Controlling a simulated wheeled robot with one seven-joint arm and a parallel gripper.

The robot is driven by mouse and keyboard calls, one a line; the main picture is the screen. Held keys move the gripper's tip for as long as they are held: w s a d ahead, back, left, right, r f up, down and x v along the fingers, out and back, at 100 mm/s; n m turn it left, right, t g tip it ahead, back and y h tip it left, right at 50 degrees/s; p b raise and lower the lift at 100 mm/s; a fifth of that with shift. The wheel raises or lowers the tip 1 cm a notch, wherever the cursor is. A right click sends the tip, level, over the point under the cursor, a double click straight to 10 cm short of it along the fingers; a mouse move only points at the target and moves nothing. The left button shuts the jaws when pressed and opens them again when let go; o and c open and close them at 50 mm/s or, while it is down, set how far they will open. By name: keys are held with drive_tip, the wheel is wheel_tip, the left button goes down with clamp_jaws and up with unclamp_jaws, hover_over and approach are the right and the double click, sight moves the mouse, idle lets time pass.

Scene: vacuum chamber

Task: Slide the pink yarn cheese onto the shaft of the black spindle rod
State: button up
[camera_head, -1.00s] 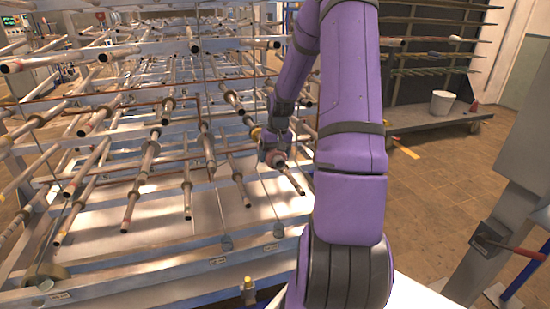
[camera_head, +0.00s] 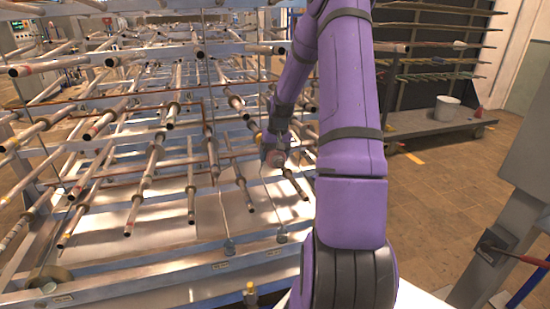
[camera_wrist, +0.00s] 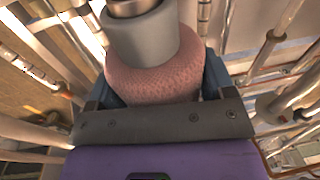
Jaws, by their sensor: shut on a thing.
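My gripper (camera_wrist: 162,82) is shut on the pink yarn cheese (camera_wrist: 150,78), with a blue jaw on each side of it in the wrist view. A smooth grey cylinder (camera_wrist: 142,38) stands out of the cheese's middle, with a metal end above it. I cannot tell whether the cheese is around a rod. In the head view my gripper (camera_head: 274,153) is small and partly hidden among the rods; the cheese is barely discernible there. A dark-tipped rod (camera_head: 296,186) shows just below and right of it. I cannot single out the black spindle rod with certainty.
A large metal rack with several rows of projecting rods (camera_head: 150,165) fills the left and middle, close around my gripper. The tiled floor (camera_head: 440,190) at right is open.

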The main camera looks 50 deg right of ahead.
drive_tip(key=shift+w+d+f, duration=0.1)
drive_tip(key=shift+w+d, duration=0.2)
drive_tip(key=shift+w, duration=0.2)
drive_tip(key=shift+w+d, duration=0.25)
drive_tip(key=shift+w, duration=0.2)
